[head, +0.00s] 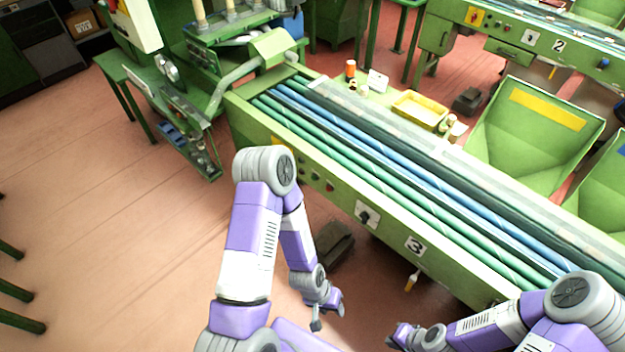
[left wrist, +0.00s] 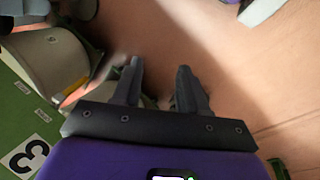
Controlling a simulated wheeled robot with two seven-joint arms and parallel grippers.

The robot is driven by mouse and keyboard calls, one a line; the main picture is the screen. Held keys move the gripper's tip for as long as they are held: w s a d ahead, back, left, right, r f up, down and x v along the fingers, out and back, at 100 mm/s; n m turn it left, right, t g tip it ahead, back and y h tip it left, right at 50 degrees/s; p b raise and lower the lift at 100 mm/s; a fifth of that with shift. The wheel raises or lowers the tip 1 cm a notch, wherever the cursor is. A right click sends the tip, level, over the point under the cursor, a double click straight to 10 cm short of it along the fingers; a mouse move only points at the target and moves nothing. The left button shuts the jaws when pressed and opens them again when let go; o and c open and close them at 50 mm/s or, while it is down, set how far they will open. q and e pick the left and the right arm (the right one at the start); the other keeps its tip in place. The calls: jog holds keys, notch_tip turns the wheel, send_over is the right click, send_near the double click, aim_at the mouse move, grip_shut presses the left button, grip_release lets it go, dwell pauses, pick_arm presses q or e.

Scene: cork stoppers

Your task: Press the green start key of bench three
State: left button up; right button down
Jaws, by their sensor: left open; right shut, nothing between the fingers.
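A row of small round keys (head: 316,177) sits on that front, left of a black rotary switch (head: 367,215). One key looks red (head: 330,188); the green one is too small to single out surely, and my left arm covers part of the row. My left gripper (head: 328,313) is open and empty, low in front of the bench, apart from the keys; its fingers show in the left wrist view (left wrist: 158,88). My right gripper (head: 391,337) is shut and empty at the bottom.
Blue and green rods lie along the bench top. A yellow tray (head: 420,109) and an orange spool (head: 350,70) stand on its far side. A dark box (head: 334,244) is on the floor behind my left arm. Bench two (head: 530,45) is at the back; floor is open at left.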

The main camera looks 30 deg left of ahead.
pick_arm(q)
grip_shut()
dwell(1.5)
